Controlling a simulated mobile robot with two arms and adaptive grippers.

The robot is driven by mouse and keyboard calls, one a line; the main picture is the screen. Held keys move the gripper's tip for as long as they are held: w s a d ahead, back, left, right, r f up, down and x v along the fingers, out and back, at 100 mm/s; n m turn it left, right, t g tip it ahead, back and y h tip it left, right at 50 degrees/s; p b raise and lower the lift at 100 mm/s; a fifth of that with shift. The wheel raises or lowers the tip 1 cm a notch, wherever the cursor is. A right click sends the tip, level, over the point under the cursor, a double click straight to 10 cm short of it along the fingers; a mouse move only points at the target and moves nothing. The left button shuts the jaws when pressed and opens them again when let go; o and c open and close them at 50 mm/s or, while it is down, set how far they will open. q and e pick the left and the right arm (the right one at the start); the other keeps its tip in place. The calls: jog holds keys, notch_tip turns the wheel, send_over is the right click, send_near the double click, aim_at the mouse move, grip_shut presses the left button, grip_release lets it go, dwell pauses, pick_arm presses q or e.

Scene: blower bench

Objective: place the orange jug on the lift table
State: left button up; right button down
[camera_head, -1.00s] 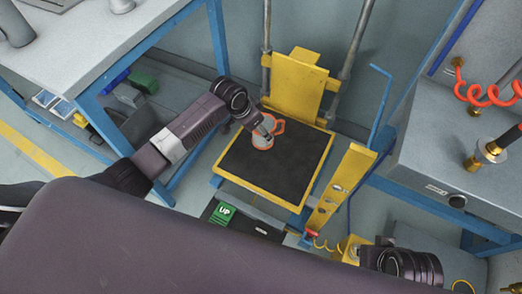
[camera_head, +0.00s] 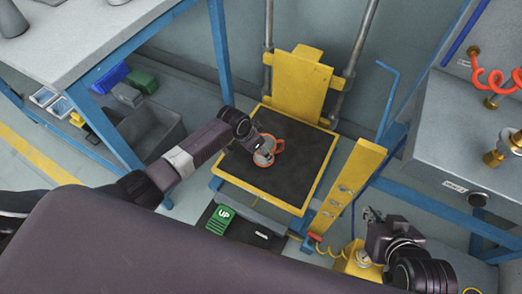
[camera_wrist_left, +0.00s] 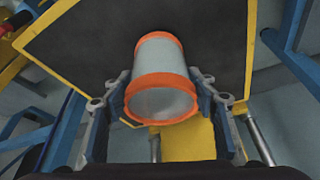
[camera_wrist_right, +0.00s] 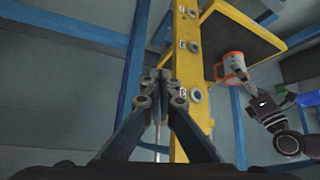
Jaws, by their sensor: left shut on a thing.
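The orange jug (camera_head: 262,158), grey-white with orange rims and handle, is over the middle of the lift table's dark top (camera_head: 290,172). My left gripper (camera_head: 266,148) is shut on it; in the left wrist view the fingers (camera_wrist_left: 162,88) press its sides and the jug (camera_wrist_left: 160,60) shows one round end towards the camera. The right wrist view also shows the jug (camera_wrist_right: 234,65) near the yellow table edge (camera_wrist_right: 262,25). I cannot tell whether its base touches the top. My right gripper (camera_head: 372,214) is empty, its fingers (camera_wrist_right: 161,78) together beside the yellow post.
A yellow post with holes (camera_head: 345,190) stands at the table's right, a yellow back plate (camera_head: 302,85) behind it. A green UP pedal (camera_head: 220,219) lies in front. Grey benches flank it, the right one with a red coiled hose (camera_head: 497,80).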

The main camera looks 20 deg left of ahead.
pick_arm(q)
jog(key=shift+f, duration=0.25)
pick_arm(e)
jog(key=shift+w+a+r+t, duration=0.2)
jog(key=shift+w+r+t, duration=0.1)
jog(key=shift+w+r, duration=0.25)
pick_arm(q)
jog(key=shift+f, duration=0.2)
pick_arm(e)
jog(key=shift+w+a+r, duration=0.1)
jog(key=shift+w, duration=0.25)
pick_arm(q)
jog(key=o, duration=1.2)
jog(key=shift+o, duration=0.2)
jog(key=shift+r, duration=0.1)
